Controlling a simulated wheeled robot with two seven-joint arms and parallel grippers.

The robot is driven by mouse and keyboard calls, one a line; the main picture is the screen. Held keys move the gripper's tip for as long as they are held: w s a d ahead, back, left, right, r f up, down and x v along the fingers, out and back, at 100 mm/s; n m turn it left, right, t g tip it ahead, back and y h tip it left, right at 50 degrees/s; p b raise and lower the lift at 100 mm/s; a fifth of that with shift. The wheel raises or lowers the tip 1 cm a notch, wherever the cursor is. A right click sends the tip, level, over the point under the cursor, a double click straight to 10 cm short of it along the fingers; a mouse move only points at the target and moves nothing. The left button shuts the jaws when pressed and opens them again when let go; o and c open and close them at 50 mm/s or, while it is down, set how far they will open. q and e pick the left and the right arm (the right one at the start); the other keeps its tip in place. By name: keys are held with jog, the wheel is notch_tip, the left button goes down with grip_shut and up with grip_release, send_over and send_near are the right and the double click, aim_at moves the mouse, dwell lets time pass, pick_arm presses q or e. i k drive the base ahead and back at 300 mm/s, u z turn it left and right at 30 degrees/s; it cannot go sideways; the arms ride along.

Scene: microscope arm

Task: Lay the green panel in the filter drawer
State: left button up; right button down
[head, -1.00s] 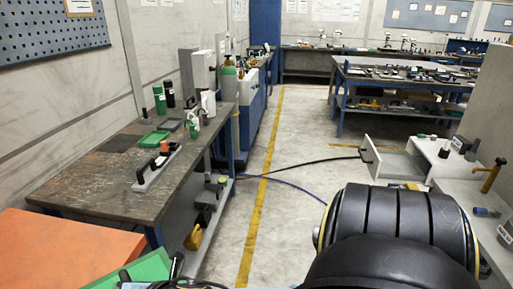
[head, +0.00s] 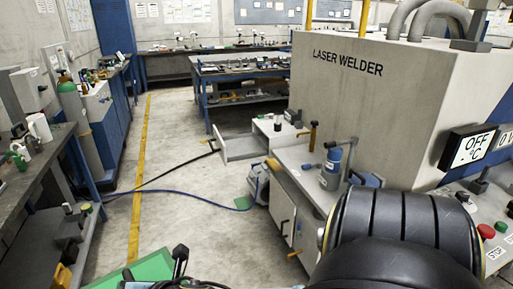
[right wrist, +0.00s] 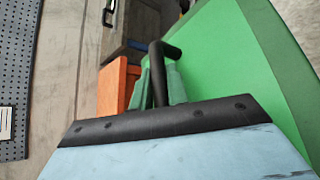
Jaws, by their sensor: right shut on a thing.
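The green panel (head: 150,270) shows at the bottom edge of the head view, partly cut off, with a black upright handle (head: 180,258) beside it. In the right wrist view the green panel (right wrist: 225,60) fills the upper right. My right gripper (right wrist: 160,88) is shut on the panel's black handle (right wrist: 157,62); the exact contact is partly hidden. A grey open drawer (head: 240,148), apparently the filter drawer, sticks out to the left from a grey unit near the middle of the head view, well beyond the panel. My left gripper is not in view.
A laser welder (head: 380,100) stands on the right, with a blue-labelled bottle (head: 331,168) on its grey bench. A workbench (head: 35,165) runs along the left. An orange block (right wrist: 117,85) shows in the right wrist view.

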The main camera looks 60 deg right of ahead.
aim_at(242, 146)
jog(key=z, duration=0.95)
jog(key=i, duration=1)
jog(key=z, duration=0.85)
jog(key=i, duration=2.35)
jog(key=u, duration=0.2)
